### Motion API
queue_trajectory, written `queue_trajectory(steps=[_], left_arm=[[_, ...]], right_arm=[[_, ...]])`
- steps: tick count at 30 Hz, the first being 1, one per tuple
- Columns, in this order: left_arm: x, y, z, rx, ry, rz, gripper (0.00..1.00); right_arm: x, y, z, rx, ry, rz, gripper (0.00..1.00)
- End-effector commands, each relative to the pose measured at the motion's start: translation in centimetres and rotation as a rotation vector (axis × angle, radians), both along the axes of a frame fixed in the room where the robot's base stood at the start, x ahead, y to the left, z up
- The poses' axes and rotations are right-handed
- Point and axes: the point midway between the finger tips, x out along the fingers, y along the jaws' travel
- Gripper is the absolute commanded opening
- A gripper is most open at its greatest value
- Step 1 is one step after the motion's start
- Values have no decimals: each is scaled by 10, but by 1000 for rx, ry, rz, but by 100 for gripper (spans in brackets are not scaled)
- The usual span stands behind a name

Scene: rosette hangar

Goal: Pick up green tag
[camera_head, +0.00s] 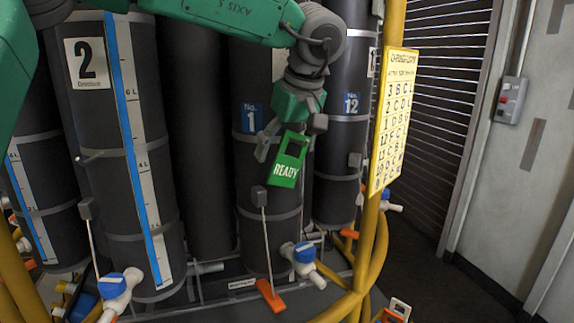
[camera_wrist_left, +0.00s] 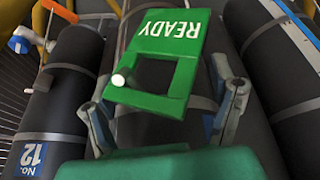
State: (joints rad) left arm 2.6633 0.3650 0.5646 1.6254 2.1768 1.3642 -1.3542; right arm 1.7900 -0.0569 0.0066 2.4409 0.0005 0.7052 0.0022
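The green tag (camera_head: 287,171), lettered READY in white and with a square cut-out, is in front of the dark cylinder marked No. 1. My left gripper (camera_head: 288,141) is right at its upper part, with its fingers spread to either side. In the left wrist view the tag (camera_wrist_left: 184,73) appears upside down between the two fingers (camera_wrist_left: 165,112). A gap shows between the tag and the right-hand finger. A small white round end shows at the tag's edge; what it belongs to is hidden. My right gripper is not in view.
Large dark cylinders (camera_head: 98,115) stand close behind the tag. A yellow sign (camera_head: 393,118) on a yellow post is close to the right of my left gripper. Valves with blue and white bodies (camera_head: 304,256) and orange handles (camera_head: 271,296) are below. Open floor lies at the right.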

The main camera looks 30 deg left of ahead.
Motion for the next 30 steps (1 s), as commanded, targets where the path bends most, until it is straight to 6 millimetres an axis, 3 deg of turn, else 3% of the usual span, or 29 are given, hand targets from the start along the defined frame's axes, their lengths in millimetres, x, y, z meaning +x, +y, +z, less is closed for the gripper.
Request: queue_trajectory(steps=[1,3,12,15,17,21,30], left_arm=[[2,3,-12,8,12,9,78],[4,2,-18,8,11,8,78],[2,14,-22,-4,4,5,78],[2,18,-23,-7,6,5,42],[3,18,-23,-7,6,5,25],[4,13,-23,-2,9,5,19],[3,8,-25,3,15,5,15]], right_arm=[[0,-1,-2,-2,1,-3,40],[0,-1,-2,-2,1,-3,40],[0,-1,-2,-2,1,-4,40],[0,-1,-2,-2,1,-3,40],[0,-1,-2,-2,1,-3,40],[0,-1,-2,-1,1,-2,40],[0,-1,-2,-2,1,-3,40]])
